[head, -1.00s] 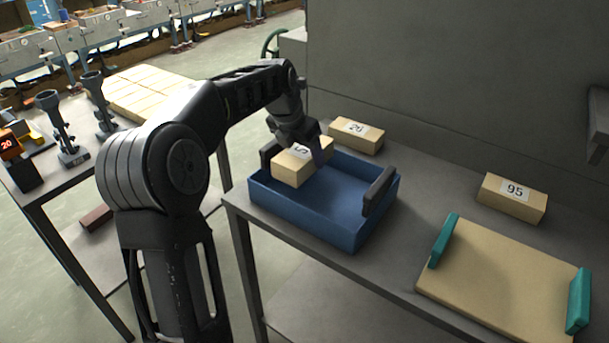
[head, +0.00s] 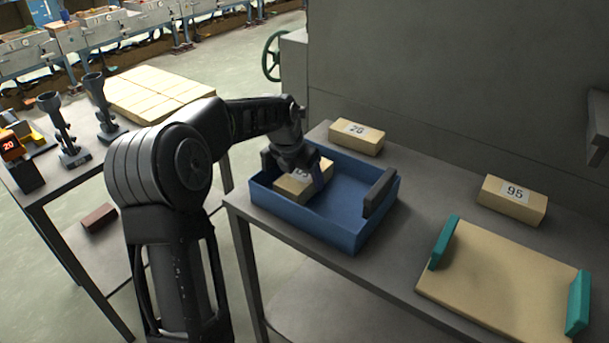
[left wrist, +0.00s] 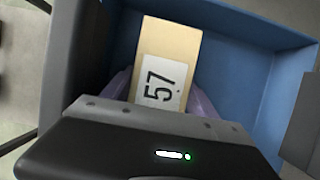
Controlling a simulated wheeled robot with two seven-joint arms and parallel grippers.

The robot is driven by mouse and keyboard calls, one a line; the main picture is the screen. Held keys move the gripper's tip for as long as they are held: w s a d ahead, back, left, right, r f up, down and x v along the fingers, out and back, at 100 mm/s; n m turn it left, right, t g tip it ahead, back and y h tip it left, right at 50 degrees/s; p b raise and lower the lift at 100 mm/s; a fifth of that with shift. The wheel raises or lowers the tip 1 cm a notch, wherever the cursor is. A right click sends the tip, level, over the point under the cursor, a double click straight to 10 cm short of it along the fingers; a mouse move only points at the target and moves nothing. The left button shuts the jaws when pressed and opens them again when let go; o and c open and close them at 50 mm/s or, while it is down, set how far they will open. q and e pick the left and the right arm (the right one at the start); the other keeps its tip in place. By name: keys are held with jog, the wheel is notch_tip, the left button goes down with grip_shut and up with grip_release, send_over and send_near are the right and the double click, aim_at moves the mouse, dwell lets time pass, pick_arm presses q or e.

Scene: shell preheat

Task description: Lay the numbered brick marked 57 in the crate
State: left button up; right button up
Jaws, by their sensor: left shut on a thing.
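The brick marked 57 (left wrist: 167,60) is a tan block with a white number label, seen in the left wrist view inside the blue crate (left wrist: 240,60). In the head view the brick (head: 291,189) is low within the walls of the blue crate (head: 300,216), at its left side. My left gripper (head: 305,180) reaches down into the crate and is shut on the brick, with its fingers on either side. It partly covers the brick's label in the head view. Whether the brick touches the crate floor I cannot tell. My right gripper is not in view.
A brick marked 26 (head: 357,136) lies behind the crate and one marked 95 (head: 512,200) lies to the right. A tan board (head: 500,283) with teal handles is at the front right. The crate's dark handles (head: 379,192) rise above its rim.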

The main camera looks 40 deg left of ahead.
pick_arm(q)
jog(key=o, duration=1.5)
jog(key=b+v, duration=0.1)
jog(key=v, duration=1.1)
